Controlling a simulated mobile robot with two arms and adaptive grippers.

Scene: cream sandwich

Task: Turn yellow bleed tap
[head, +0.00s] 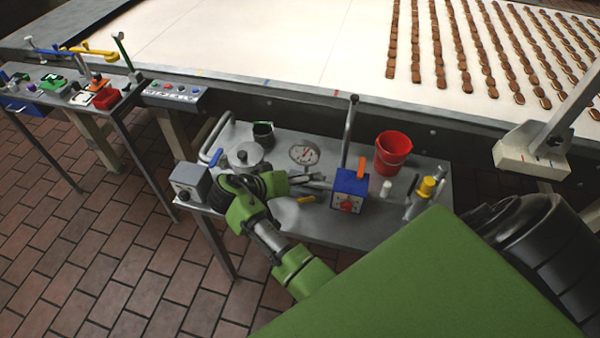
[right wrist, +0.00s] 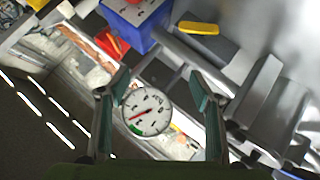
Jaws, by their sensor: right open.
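My right gripper (head: 308,180) is over the steel cart, left of a blue box with a red knob (head: 350,190). Its two fingers (right wrist: 160,92) are apart in the right wrist view, with nothing gripped. A round dial gauge (right wrist: 147,111) with a red needle shows between them; in the head view the gauge (head: 304,152) lies behind the gripper. A small yellow piece (head: 305,199) lies just in front of the gripper and shows as a yellow bar (right wrist: 198,28) beside the blue box. A yellow knob (head: 427,186) tops a grey fitting at the cart's right end. I cannot tell which is the bleed tap.
The steel cart (head: 272,228) also bears a red bucket (head: 393,150), a lidded pot (head: 245,156), a dark cup (head: 263,134) and a grey box with a blue lever (head: 190,182). A tall pole (head: 348,130) stands behind the blue box. A conveyor runs behind.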

